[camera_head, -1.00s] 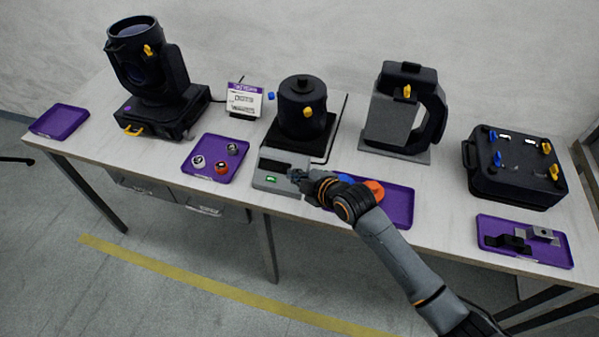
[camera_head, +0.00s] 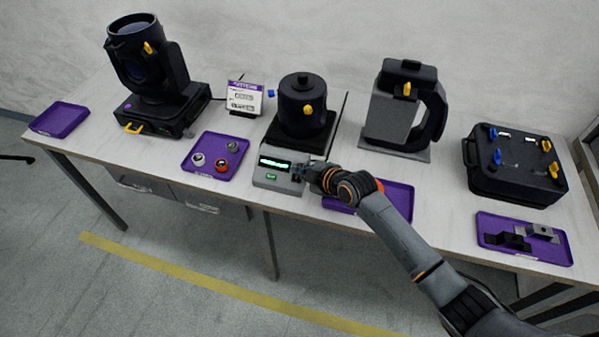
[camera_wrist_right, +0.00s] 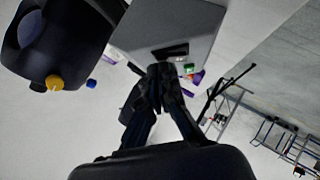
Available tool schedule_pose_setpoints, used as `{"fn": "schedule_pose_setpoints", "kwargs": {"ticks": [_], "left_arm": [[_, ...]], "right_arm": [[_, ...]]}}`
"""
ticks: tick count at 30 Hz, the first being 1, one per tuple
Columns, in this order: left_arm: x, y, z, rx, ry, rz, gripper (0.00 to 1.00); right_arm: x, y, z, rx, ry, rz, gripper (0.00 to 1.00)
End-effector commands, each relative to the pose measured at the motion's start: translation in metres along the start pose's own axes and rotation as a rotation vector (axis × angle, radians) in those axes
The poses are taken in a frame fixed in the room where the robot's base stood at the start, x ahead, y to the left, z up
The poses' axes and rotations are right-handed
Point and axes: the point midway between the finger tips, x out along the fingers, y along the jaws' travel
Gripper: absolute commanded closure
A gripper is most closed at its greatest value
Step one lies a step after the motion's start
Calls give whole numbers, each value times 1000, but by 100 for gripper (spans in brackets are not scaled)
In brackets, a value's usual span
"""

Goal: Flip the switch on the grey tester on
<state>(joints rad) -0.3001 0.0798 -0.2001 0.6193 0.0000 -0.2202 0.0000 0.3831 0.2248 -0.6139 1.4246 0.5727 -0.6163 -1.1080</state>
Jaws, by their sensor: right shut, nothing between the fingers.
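The grey tester (camera_head: 262,181) stands near the table's front edge, in front of the round black can. Its display (camera_head: 275,163) is lit with pale green marks, and a small green light (camera_head: 271,177) shows below it. My right gripper (camera_head: 298,172) is shut and empty at the tester's right end. It hides that part of the tester, so the switch cannot be made out. In the right wrist view the shut fingers (camera_wrist_right: 160,85) lie over the edge of the grey tester (camera_wrist_right: 150,25); whether they touch it is unclear. My left gripper is not in view.
The round black can (camera_head: 303,105) stands behind the tester. A purple tray (camera_head: 225,143) with several small parts lies to its left. Another purple tray (camera_head: 398,203) lies to its right, partly under my right arm. A sign (camera_head: 243,98) stands at the back.

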Motion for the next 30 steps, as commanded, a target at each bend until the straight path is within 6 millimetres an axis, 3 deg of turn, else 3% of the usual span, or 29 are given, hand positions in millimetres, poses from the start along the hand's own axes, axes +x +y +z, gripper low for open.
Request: {"fn": "schedule_pose_setpoints", "kwargs": {"ticks": [18,30], "left_arm": [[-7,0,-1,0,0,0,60],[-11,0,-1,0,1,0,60]], "right_arm": [[-4,-18,-2,1,-4,-5,100],[-6,-16,-6,1,-2,-3,100]]}}
